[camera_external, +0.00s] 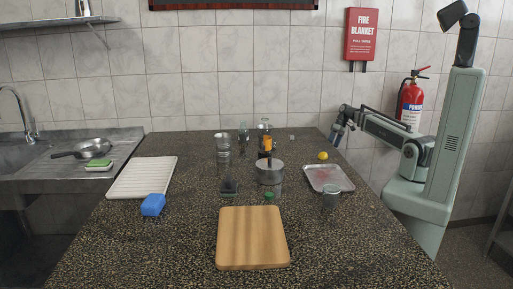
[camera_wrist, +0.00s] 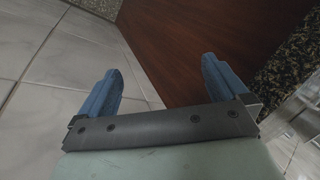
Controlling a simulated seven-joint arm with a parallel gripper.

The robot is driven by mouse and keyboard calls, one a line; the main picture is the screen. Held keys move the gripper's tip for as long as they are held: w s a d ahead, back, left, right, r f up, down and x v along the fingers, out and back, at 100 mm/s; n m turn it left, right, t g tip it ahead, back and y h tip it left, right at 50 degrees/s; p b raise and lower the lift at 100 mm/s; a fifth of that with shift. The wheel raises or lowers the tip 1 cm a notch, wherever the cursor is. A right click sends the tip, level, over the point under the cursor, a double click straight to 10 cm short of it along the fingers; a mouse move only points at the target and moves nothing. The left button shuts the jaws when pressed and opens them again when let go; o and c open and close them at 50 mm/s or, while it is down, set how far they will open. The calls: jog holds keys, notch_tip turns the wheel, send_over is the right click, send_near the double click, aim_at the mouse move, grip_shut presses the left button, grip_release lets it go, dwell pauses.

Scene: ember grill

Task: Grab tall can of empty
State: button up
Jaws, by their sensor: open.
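A tall silver metal can (camera_external: 223,147) stands upright on the dark speckled counter, left of the pot and toward the back. I cannot see inside either can. My gripper (camera_external: 335,139) is at the counter's back right edge, well to the right of the tall can. In the wrist view my gripper (camera_wrist: 160,82) shows two blue fingers spread apart with nothing between them. Neither can shows in the wrist view.
A pot (camera_external: 269,173), bottles (camera_external: 265,138), a lemon (camera_external: 323,156) and a metal tray (camera_external: 320,181) lie between my gripper and the tall can. A wooden board (camera_external: 252,238), blue block (camera_external: 153,205) and white ribbed board (camera_external: 142,178) occupy the front and left.

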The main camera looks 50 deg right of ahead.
jog(key=w+a+r+n+t+y, duration=0.1)
jog(key=w+a+r+n+t, duration=0.2)
jog(key=r, duration=0.7)
jog(key=w+a+r+n+y, duration=0.1)
jog(key=w+a+r+n, duration=0.25)
jog(key=r, duration=0.65)
jog(key=w+a+r+n+y, duration=0.2)
jog(key=a+r+n, duration=0.3)
jog(key=a+r, duration=0.4)
jog(key=w+a+r+n+y, duration=0.25)
jog(key=a+r+n, duration=0.35)
jog(key=r, duration=0.5)
jog(key=m+g+h, duration=0.2)
jog(key=m+h, duration=0.2)
jog(key=h, duration=0.3)
send_over(223, 147)
jog(key=w+d, duration=0.2)
jog(key=d, duration=0.3)
notch_tip(223, 147, down, 18)
jog(key=shift+s+a+x, duration=0.15)
jog(key=shift+x, duration=1.2)
jog(key=shift+s+a+x, duration=0.1)
jog(key=shift+s+x, duration=0.05)
jog(key=shift+x, duration=1.2)
